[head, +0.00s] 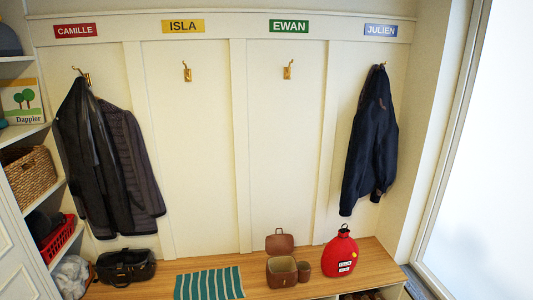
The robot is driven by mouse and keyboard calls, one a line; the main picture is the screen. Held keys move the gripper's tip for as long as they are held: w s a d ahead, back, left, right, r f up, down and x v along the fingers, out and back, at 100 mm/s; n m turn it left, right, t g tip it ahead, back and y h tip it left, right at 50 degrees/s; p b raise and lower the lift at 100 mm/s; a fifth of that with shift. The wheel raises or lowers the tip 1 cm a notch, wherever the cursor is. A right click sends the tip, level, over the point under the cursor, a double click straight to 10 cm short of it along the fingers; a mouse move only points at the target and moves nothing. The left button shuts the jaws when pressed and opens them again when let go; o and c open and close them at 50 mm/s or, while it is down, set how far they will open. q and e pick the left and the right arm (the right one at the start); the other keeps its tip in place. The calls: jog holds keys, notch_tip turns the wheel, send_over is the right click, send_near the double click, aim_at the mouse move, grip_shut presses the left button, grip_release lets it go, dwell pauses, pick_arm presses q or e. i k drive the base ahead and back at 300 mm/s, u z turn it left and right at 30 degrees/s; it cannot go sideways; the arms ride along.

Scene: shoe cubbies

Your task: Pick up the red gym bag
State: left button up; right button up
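The red gym bag (341,257) stands upright on the right part of the wooden bench (216,262) in the head view. It is rounded, narrows to a dark loop at the top, and has small white labels with dark marks on its front. Neither of my grippers shows in the head view, and nothing touches the bag from my side.
Left of the bag are a brown open-lidded case (282,271) with a small brown cup-like piece, a green striped mat (208,284) and a black bag (126,267). A dark jacket (370,140) hangs above the bag. Shelves with baskets stand left.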

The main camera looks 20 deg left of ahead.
aim_at(338, 258)
jog(key=u, duration=0.35)
jog(key=i, duration=2.15)
